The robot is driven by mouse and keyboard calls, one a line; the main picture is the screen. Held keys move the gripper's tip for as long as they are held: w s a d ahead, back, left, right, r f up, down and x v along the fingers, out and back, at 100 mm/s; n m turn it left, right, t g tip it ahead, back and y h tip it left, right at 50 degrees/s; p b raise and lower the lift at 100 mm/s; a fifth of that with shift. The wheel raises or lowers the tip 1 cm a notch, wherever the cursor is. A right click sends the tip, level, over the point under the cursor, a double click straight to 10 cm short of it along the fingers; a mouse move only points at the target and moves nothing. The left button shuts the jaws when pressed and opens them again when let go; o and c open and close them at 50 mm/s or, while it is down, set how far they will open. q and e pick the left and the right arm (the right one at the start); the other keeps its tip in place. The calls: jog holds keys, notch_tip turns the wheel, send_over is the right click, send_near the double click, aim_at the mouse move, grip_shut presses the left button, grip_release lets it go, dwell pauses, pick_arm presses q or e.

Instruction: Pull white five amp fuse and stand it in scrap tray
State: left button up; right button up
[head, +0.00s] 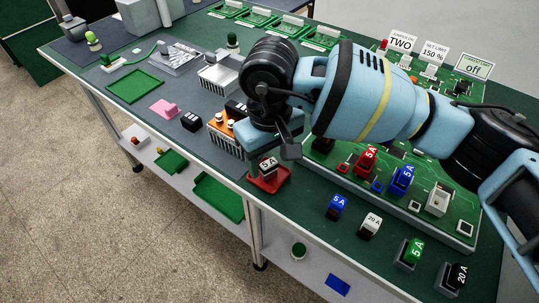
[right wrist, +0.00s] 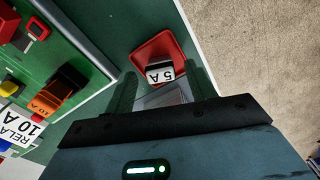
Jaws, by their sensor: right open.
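The white five amp fuse (head: 268,164), a white-topped block marked 5 A with a dark lower part, stands upright in the small red scrap tray (head: 277,184) near the bench's front edge. In the right wrist view the fuse (right wrist: 160,70) sits inside the tray's red rim (right wrist: 147,48). My right gripper (head: 266,150) is just above the tray. Its fingers (right wrist: 163,84) are apart, with the fuse showing ahead between them; I cannot tell whether either touches it. My left gripper is not in view.
Loose fuses, blue (head: 337,208), white 20 A (head: 371,225), green (head: 412,253) and black (head: 456,279), stand along the front. An orange-topped heatsink (head: 224,131) is close left of the gripper.

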aim_at(269, 164)
notch_tip(269, 164, up, 7)
jog(key=shift+f, duration=0.1)
jog(key=shift+r, duration=0.5)
